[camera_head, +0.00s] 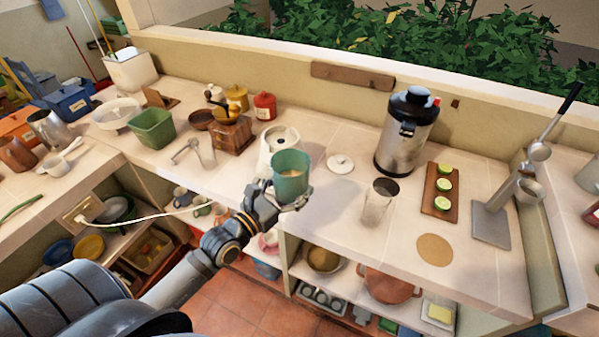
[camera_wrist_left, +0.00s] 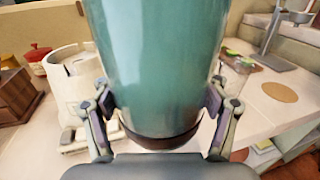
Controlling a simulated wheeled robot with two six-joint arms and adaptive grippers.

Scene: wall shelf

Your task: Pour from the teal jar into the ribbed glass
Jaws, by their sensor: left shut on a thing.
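The teal jar (camera_head: 291,177) is upright in my left gripper (camera_head: 284,192), near the counter's front edge in the head view. In the left wrist view the jar (camera_wrist_left: 158,65) fills the middle, with the fingers of the left gripper (camera_wrist_left: 160,112) closed on both its sides. Some pale contents show inside its open top in the head view. The ribbed glass (camera_head: 378,203) stands upright on the counter to the right of the jar, apart from it. Its contents cannot be made out. My right gripper is in neither view.
A white appliance (camera_head: 278,146) stands just behind the jar, and a white lid (camera_head: 340,163) lies right of it. A board with lime halves (camera_head: 440,202), a round cork mat (camera_head: 435,250) and a lever press (camera_head: 500,205) are to the right.

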